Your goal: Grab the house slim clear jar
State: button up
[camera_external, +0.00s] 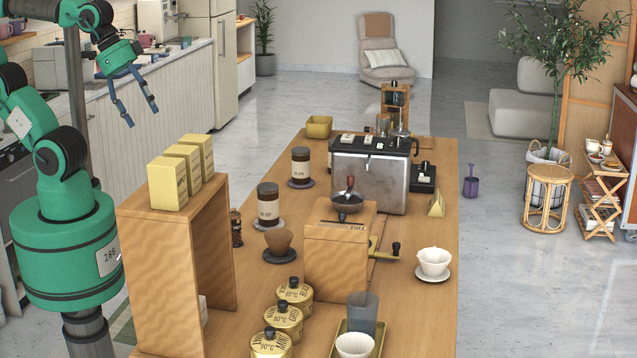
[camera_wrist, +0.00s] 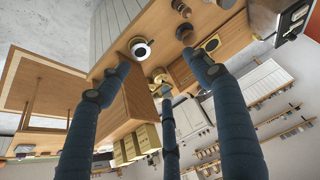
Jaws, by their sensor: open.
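Two clear jars with dark contents, pale labels and dark lids stand on the wooden cart; one is farther back (camera_external: 301,168) and one nearer (camera_external: 268,206), in the external view. Each stands on a small round coaster. The labels are too small to read, so I cannot tell which is the house jar. My gripper (camera_external: 137,108) is raised at the upper left, well left of and apart from both jars. Its blue fingers are spread and empty; they also show in the wrist view (camera_wrist: 156,64). I cannot make out the jars there.
A wooden shelf (camera_external: 158,260) with yellow boxes (camera_external: 168,183) on top stands between my arm and the jars. Near the jars are a brown dripper (camera_external: 279,242), a wooden grinder (camera_external: 335,265) and a metal machine (camera_external: 370,178). Gold tins (camera_external: 284,322) line the front.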

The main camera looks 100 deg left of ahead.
jog(key=shift+c, duration=0.5)
jog(key=shift+w, duration=0.1)
jog(key=g+p, duration=0.6)
jog(key=p, duration=0.2)
send_over(234, 209)
jog(key=shift+n, duration=0.3)
notch_tip(234, 209, down, 22)
jog(key=shift+f, duration=0.5)
jog(key=shift+f, duration=0.1)
jog(key=shift+f+b, duration=0.5)
jog(key=shift+f, duration=3.7)
